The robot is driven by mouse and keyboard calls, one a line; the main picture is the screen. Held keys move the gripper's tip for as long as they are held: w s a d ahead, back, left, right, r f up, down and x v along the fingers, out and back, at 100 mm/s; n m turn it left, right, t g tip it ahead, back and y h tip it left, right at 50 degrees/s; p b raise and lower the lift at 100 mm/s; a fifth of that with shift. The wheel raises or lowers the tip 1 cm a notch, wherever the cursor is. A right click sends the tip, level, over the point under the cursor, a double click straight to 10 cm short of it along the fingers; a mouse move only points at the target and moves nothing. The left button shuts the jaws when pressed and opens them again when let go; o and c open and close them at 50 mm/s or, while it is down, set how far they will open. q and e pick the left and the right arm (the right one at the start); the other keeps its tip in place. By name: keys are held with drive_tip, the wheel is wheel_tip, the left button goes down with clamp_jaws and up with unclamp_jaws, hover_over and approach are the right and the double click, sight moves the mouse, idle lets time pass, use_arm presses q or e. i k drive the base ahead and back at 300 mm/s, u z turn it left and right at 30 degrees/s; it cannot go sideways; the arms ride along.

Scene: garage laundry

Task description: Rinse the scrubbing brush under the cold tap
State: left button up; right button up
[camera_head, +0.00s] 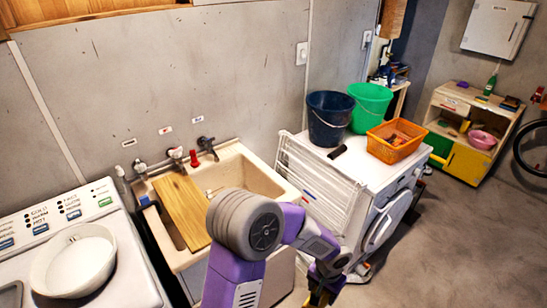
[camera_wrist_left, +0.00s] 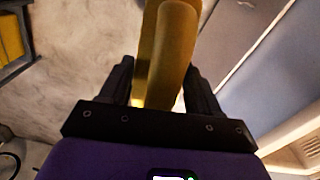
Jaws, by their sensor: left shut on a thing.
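My left gripper (camera_head: 320,288) is low at the bottom of the head view, in front of the white machine and right of the sink (camera_head: 254,176). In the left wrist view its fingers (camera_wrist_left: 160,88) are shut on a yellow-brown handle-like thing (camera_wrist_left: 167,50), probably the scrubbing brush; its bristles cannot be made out. Several taps, one of them red (camera_head: 194,158), are on the wall above the sink, below small labels too small to read. A dark-handled tap (camera_head: 207,145) is the rightmost. No running water shows. My right gripper is not in view.
A wooden board (camera_head: 183,208) lies across the sink's left part; its right basin is open. A folded white drying rack (camera_head: 312,178) stands between sink and machine. A blue bucket (camera_head: 328,118), green bucket (camera_head: 371,106) and orange basket (camera_head: 396,142) stand on the machine. Floor at right is clear.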

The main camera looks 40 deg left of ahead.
sight(207, 141)
drive_tip(key=z, duration=0.3)
drive_tip(key=i, duration=1.9)
drive_tip(key=u, duration=3.45)
